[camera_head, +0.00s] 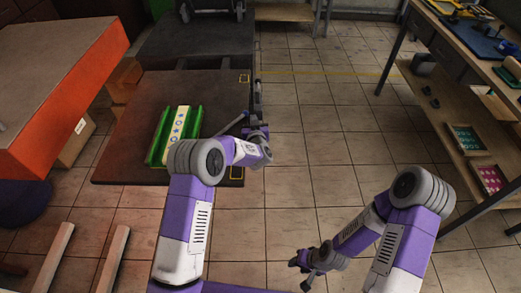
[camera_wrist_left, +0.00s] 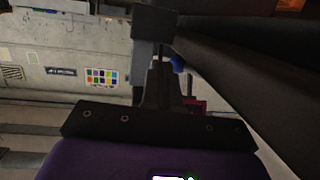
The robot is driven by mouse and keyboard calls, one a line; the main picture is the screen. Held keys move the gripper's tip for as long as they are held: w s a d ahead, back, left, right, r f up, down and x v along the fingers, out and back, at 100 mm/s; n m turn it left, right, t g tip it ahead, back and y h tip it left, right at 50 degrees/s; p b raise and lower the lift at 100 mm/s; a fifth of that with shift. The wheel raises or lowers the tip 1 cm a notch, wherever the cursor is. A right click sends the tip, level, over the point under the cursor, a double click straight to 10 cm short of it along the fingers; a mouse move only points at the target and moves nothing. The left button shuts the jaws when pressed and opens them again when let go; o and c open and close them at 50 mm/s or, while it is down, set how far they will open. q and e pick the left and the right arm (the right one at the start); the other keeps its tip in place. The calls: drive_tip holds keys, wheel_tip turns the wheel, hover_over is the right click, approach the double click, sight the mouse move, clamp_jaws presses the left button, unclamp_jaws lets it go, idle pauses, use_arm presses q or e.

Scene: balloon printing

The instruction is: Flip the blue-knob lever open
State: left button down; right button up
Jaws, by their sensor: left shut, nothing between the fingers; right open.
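A small blue knob (camera_wrist_left: 177,63) shows in the left wrist view, just right of my left gripper's dark fingers. Its lever is mostly hidden in shadow, and I cannot tell whether knob and gripper touch. My left gripper (camera_head: 257,88) is shut and empty at the right edge of the dark platform in the head view. I cannot make out the blue knob in the head view. My right gripper (camera_head: 301,272) is open and empty over the tiled floor at the lower middle.
A green holder (camera_head: 154,156) with a pale patterned strip (camera_head: 179,127) lies on the dark platform (camera_head: 215,95). An orange-sided table (camera_head: 95,98) stands at the left. A wooden shelf table (camera_head: 455,125) stands at the right. Tiled floor between is clear.

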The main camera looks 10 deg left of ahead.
use_arm(q)
drive_tip(key=s+d+r+p, duration=0.2)
drive_tip(key=s+d+p, duration=0.1)
drive_tip(key=s+d, duration=0.6)
drive_tip(key=shift+s+r, duration=0.35)
drive_tip(key=shift+s, duration=0.4)
